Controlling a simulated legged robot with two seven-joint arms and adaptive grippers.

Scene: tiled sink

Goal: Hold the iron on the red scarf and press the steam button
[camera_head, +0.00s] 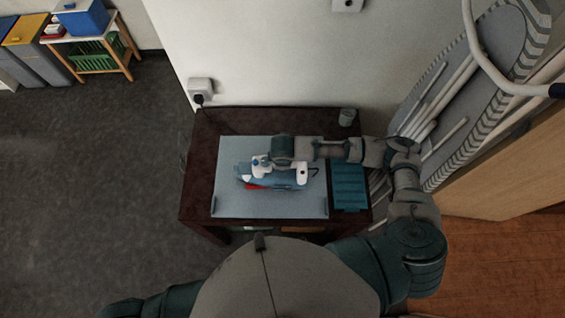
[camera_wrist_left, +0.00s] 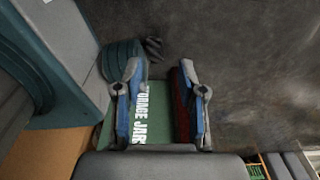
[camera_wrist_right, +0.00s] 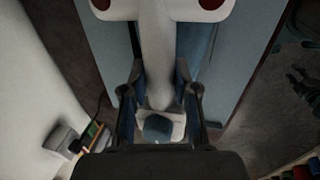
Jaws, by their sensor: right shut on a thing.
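The blue and white iron (camera_head: 298,178) is on the grey mat on the dark table. A small red patch, seemingly the red scarf (camera_head: 254,187), shows at the iron's lower left edge; the rest is hidden. My right gripper (camera_head: 268,163) reaches in from the right over the iron. In the right wrist view, its fingers (camera_wrist_right: 160,92) are shut on the iron's white handle (camera_wrist_right: 158,55). A blue-grey part (camera_wrist_right: 157,128), possibly the steam button, shows between the fingers.
The grey mat (camera_head: 290,208) covers much of the dark table (camera_head: 200,165). An ironing board (camera_head: 480,70) leans at the upper right. A wall socket (camera_head: 201,86) is behind the table.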

